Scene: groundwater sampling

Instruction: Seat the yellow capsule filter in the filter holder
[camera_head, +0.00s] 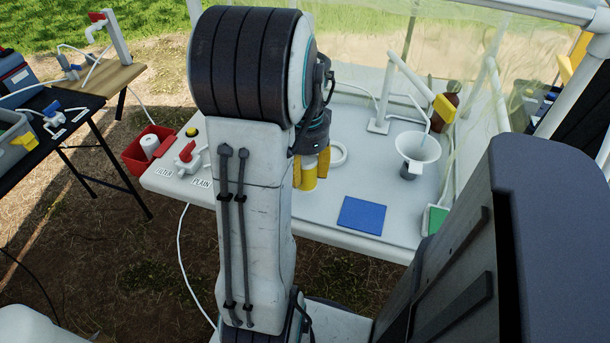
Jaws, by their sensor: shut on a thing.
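My gripper (311,164) is over the white table, left of its middle, with orange-yellow fingers pointing down. It is shut on the yellow capsule filter (308,181), a small yellow cylinder between and below the fingers. My arm hides part of the gripper and the table to its left. A white ring (339,154) lies just right of the gripper; I cannot tell whether it is part of the filter holder. I cannot make out the filter holder for certain, nor whether the filter's lower end touches anything.
A red-handled valve (186,157) stands by FILTER and PLAIN labels at the table's left end, beside a red bin (138,155). A blue mat (362,214) lies at the front.

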